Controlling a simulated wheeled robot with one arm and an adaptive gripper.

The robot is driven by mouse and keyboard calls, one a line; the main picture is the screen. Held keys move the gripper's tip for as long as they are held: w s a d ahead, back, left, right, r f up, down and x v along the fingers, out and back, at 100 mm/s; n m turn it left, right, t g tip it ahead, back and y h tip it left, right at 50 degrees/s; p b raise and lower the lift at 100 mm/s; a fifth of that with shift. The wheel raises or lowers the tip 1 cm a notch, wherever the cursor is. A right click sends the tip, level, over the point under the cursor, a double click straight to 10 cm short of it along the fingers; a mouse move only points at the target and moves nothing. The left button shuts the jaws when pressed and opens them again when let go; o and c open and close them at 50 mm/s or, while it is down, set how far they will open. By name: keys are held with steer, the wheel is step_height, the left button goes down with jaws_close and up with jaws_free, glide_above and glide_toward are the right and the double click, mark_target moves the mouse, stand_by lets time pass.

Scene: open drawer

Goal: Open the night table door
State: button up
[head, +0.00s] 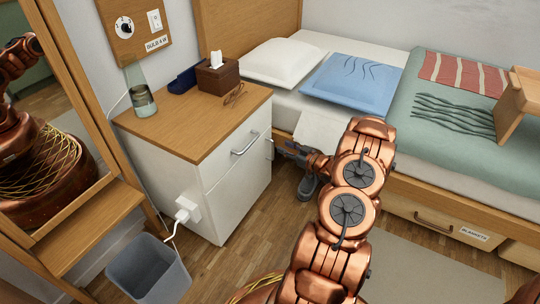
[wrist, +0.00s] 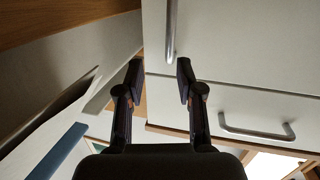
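The white night table (head: 175,160) has a wooden top and stands left of centre in the head view. Its drawer has a horizontal metal handle (head: 245,144), also seen in the wrist view (wrist: 256,131). Below the drawer is the door (head: 235,195), which looks shut. In the wrist view the door panel (wrist: 240,45) carries a vertical metal handle (wrist: 171,30). My gripper (head: 279,147) is at the table's front right edge. In the wrist view my gripper (wrist: 159,72) is open, the handle's end lying between the fingertips in the picture, nearer the right finger. Contact cannot be told.
A bed with a wooden frame (head: 440,205) stands close on the right. A grey bin (head: 148,272) is at the table's front left. A tissue box (head: 217,75) and a glass vase (head: 143,100) stand on top. Wooden floor (head: 240,260) is free before the door.

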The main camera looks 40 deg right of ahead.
step_height(320, 180, down, 3)
steer(key=s+t+b, duration=0.1)
steer(key=s, duration=0.1)
steer(key=b, duration=0.3)
glide_above(273, 159)
steer(key=shift+w+d+y, duration=0.2)
steer(key=shift+w+y, duration=0.05)
steer(key=shift+y, duration=0.15)
steer(key=shift+c, duration=0.5)
jaws_close()
